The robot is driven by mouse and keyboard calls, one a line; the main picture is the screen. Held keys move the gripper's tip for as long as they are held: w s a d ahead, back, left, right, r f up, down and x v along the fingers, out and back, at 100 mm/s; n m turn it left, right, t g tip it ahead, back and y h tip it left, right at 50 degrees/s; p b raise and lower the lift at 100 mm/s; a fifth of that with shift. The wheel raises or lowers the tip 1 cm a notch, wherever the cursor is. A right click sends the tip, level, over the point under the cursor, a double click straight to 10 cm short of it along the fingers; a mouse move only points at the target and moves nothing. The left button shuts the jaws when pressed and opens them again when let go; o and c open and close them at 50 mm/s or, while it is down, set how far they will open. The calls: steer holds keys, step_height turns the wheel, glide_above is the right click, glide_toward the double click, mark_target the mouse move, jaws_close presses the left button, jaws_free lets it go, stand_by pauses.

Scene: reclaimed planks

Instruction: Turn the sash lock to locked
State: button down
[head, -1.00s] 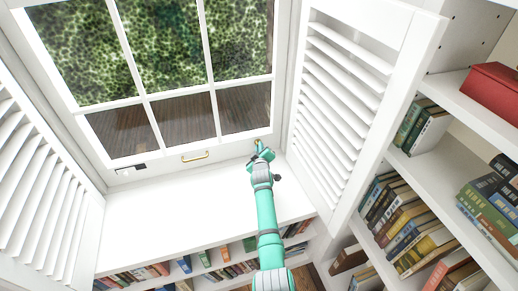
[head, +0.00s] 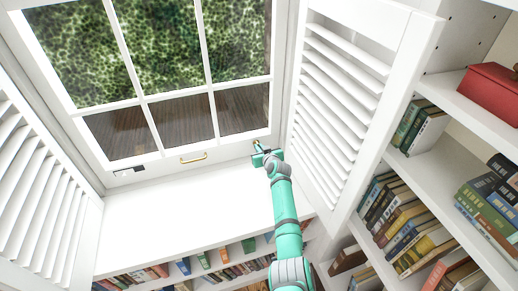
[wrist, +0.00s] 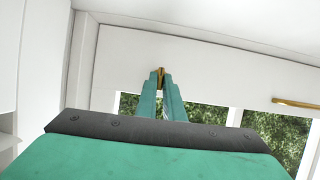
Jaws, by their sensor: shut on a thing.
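The small brass sash lock (head: 256,143) sits at the right of the window's white bottom rail (head: 225,153). In the wrist view its brass part (wrist: 161,72) shows between my fingertips. My teal gripper (head: 260,151) is at the lock, and in the wrist view its two fingers (wrist: 161,82) are closed around the brass piece. The fingers hide part of the lock, and I cannot tell its exact turn angle.
A brass pull handle (head: 194,158) is on the rail left of the lock. A small dark fitting (head: 125,171) is farther left. An open louvred shutter (head: 338,100) stands close on the right. The white sill (head: 180,210) is clear.

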steer(key=shift+f, duration=0.1)
stand_by(0.3)
steer(key=c, duration=1.9)
jaws_free()
steer(key=shift+o, duration=0.2)
steer(key=v, duration=1.1)
steer(key=shift+d, duration=0.1)
